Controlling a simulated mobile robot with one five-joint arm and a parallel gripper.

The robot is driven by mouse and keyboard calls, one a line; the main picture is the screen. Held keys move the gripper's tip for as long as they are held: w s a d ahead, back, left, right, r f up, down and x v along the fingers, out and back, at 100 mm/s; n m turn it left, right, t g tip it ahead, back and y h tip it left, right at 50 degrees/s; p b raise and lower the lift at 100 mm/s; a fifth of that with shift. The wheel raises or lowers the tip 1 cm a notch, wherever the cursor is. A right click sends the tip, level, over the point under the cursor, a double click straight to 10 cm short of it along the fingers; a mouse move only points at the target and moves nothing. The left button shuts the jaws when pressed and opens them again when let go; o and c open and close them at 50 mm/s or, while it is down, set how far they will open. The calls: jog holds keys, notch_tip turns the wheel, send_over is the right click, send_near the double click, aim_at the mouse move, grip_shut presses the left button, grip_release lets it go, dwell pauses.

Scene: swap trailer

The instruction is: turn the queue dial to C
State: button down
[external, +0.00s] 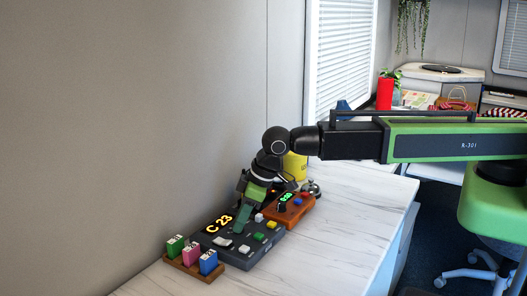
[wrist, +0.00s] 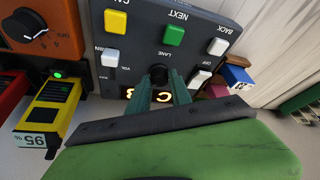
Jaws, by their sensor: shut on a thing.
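The dark grey queue console (external: 262,243) sits on the white marbled counter. Its amber display (external: 218,224) reads "C 23" in the external view; in the wrist view the display (wrist: 165,96) is partly hidden by my fingers. The black dial (wrist: 159,72), beside the word LANE, stands between white, yellow and green buttons. My gripper (external: 240,222) reaches down to the console from above. In the wrist view, my green fingers (wrist: 160,84) are shut on the dial, one on each side. The dial is hidden behind the gripper in the external view.
An orange box (external: 293,211) with its own dial and green digits stands just behind the console. A rack (external: 187,266) of green, pink and blue tags is in front. A bell (external: 314,188) and yellow canister (external: 296,166) stand behind. The counter at right is clear.

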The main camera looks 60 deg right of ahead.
jog(key=c, duration=1.2)
grip_release()
jog(key=p+v, duration=1.6)
jog(key=v, duration=0.1)
jog(key=shift+r, duration=0.15)
